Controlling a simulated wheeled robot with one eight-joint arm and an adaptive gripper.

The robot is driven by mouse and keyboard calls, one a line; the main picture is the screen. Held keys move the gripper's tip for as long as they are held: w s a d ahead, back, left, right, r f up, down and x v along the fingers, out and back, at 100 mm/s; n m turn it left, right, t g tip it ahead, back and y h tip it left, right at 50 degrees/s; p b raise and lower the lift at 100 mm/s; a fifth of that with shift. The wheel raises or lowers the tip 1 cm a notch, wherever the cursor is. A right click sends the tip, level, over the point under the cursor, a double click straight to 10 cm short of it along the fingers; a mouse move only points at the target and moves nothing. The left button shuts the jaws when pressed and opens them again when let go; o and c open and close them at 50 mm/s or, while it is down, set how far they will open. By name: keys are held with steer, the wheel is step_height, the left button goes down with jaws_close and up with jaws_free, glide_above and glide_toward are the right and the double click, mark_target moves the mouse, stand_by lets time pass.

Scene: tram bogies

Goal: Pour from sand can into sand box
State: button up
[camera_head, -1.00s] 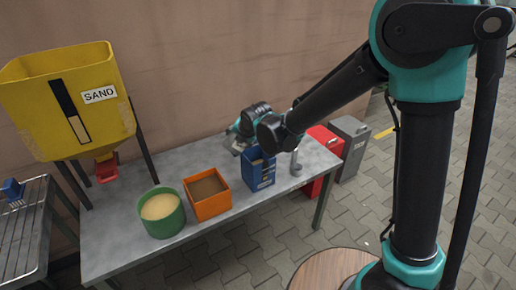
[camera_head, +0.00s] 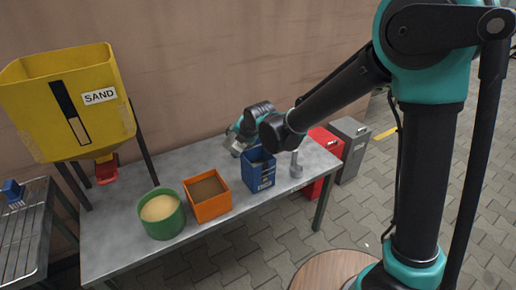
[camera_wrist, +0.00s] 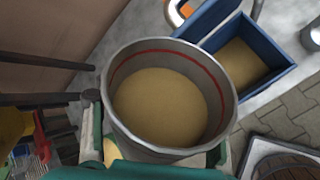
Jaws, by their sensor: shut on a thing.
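The sand can (camera_wrist: 226,82) is a round grey can with a red line inside its rim, holding tan sand. My gripper (camera_head: 238,142) is shut on it, with fingers at its sides in the wrist view. In the head view the can is mostly hidden by my gripper. A blue open box (camera_head: 262,174) stands on the table just right of and below my gripper. It also shows in the wrist view (camera_wrist: 284,73), beyond the can's upper right, with sand inside. The can and box look apart; no sand stream is visible.
An orange box (camera_head: 210,205) with brown contents and a green tub (camera_head: 163,228) of pale sand stand left of the blue box. A yellow SAND hopper (camera_head: 112,72) stands at the left. A grey metal piece (camera_head: 296,168) stands at the right.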

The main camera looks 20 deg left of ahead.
steer(key=shift+s+a+r+m+g+y+b, duration=0.15)
steer(key=shift+r+m+g+y+b, duration=0.35)
steer(key=shift+b, duration=0.8)
stand_by(1.6)
steer(key=shift+s+r+g+y, duration=0.1)
steer(key=shift+r+g+y, duration=0.4)
steer(key=shift+g, duration=0.3)
stand_by(1.9)
steer(key=shift+w+d+f+m+g+y, duration=0.25)
steer(key=shift+w+d+m+g+y, duration=0.05)
steer(key=shift+w+m+g, duration=0.3)
stand_by(1.8)
